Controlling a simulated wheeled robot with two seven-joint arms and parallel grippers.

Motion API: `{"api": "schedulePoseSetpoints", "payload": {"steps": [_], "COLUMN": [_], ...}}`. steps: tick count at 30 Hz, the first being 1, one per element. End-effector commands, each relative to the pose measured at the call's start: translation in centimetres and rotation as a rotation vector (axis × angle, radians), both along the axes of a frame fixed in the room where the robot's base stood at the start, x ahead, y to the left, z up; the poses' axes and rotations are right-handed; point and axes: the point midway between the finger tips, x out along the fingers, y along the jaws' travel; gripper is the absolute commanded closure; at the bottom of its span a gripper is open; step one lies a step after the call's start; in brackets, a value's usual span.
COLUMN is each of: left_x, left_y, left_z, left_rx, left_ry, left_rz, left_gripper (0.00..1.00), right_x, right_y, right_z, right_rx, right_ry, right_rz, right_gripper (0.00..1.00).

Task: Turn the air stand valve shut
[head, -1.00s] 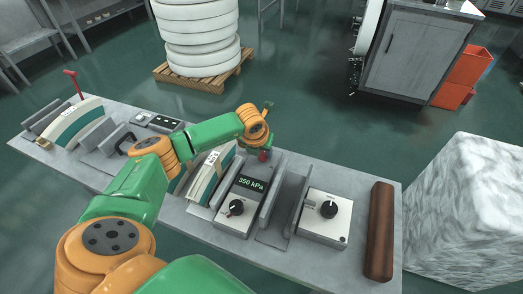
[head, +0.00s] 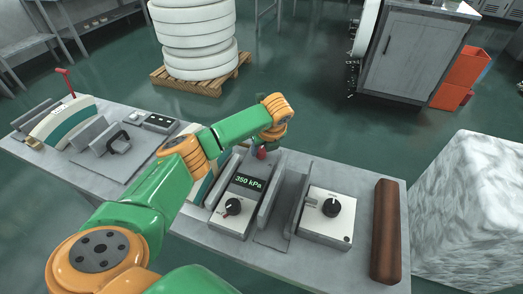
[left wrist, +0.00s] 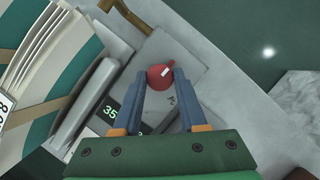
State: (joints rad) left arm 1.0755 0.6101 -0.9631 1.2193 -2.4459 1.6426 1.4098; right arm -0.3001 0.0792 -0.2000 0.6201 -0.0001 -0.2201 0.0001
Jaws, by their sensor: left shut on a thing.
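The red valve knob (left wrist: 158,76) with a pale mark sits on a grey plate at the back of the bench in the left wrist view. In the head view the red knob (head: 260,154) shows just below my left wrist. My left gripper (left wrist: 161,74) has its two blue fingers closed on either side of the knob, gripping it. In the head view the fingers are mostly hidden by the wrist. The grey box (head: 232,212) in front has a display (head: 249,182) reading 350 kPa and a black dial with a red mark. My right gripper is not in view.
A white box with a black dial (head: 331,207) and a brown roll (head: 386,232) lie to the right on the bench. Upright grey plates (head: 295,203) stand between the boxes. A large marbled block (head: 470,215) stands beyond the bench's right end.

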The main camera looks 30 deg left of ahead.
Motion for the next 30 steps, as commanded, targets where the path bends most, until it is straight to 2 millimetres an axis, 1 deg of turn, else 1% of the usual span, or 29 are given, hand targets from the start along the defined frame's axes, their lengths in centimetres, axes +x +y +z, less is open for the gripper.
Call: {"api": "schedulePoseSetpoints", "payload": {"steps": [6, 19, 20, 21, 22, 23, 30], "left_x": [0.11, 0.09, 0.09, 0.08, 0.07, 0.07, 0.04], "left_y": [0.08, 0.07, 0.06, 0.06, 0.06, 0.05, 0.02], "left_z": [0.09, 0.12, 0.12, 0.11, 0.1, 0.09, 0.04], "left_rx": [0.002, 0.001, 0.001, 0.001, 0.001, 0.001, 0.0], "left_ry": [-0.004, -0.004, -0.004, -0.004, -0.003, -0.003, -0.001], "left_rz": [0.037, 0.042, 0.042, 0.042, 0.041, 0.041, 0.041], "left_gripper": [1.0, 1.0, 0.51, 0.4, 0.32, 0.28, 0.28], "right_x": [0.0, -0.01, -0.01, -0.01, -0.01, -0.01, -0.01], "right_y": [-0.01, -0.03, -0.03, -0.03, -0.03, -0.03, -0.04], "right_z": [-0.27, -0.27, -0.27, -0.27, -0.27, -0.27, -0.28], "right_rx": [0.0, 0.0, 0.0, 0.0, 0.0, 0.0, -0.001], "right_ry": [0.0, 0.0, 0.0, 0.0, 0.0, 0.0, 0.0], "right_rz": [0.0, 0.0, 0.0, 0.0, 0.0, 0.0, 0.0], "right_gripper": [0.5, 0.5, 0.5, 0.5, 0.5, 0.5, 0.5]}}
